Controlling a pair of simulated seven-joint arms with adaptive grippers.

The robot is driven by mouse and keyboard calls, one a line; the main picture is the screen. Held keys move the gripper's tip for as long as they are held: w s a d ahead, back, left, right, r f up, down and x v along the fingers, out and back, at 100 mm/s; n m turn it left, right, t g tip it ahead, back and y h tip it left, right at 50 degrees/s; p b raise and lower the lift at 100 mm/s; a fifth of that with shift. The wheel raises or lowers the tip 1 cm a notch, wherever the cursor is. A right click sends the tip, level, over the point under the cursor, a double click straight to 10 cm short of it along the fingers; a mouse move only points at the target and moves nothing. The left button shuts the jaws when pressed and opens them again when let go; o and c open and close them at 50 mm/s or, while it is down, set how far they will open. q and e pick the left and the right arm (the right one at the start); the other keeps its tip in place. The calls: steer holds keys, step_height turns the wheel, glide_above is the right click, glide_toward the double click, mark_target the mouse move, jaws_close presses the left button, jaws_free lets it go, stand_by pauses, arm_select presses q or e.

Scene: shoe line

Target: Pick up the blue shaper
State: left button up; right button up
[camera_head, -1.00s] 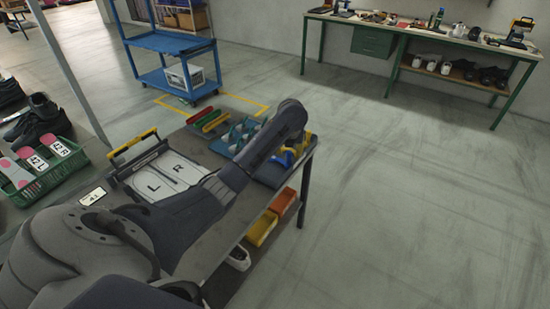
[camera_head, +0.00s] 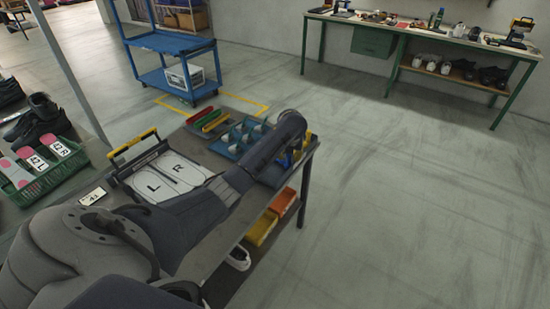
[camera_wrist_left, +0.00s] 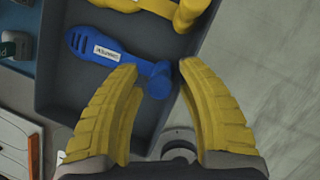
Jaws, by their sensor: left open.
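The blue shaper (camera_wrist_left: 108,52) lies in a dark grey tray (camera_wrist_left: 62,98) in the left wrist view, with a white label on its flat end and a round knob at its other end. My left gripper (camera_wrist_left: 158,72) is open, its yellow fingers reaching toward the knob end, one on either side of it. I cannot tell whether the fingers touch it. In the head view my left gripper (camera_head: 284,158) is mostly hidden behind its own arm over the right end of the table, and the blue shaper cannot be made out clearly. My right gripper is not in view.
A yellow shaper (camera_wrist_left: 160,8) lies beside the blue one. Yellow bins (camera_head: 262,228) sit below.

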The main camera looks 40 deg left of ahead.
arm_select(q)
jaws_close()
steer(key=shift+r, duration=0.1)
stand_by(0.4)
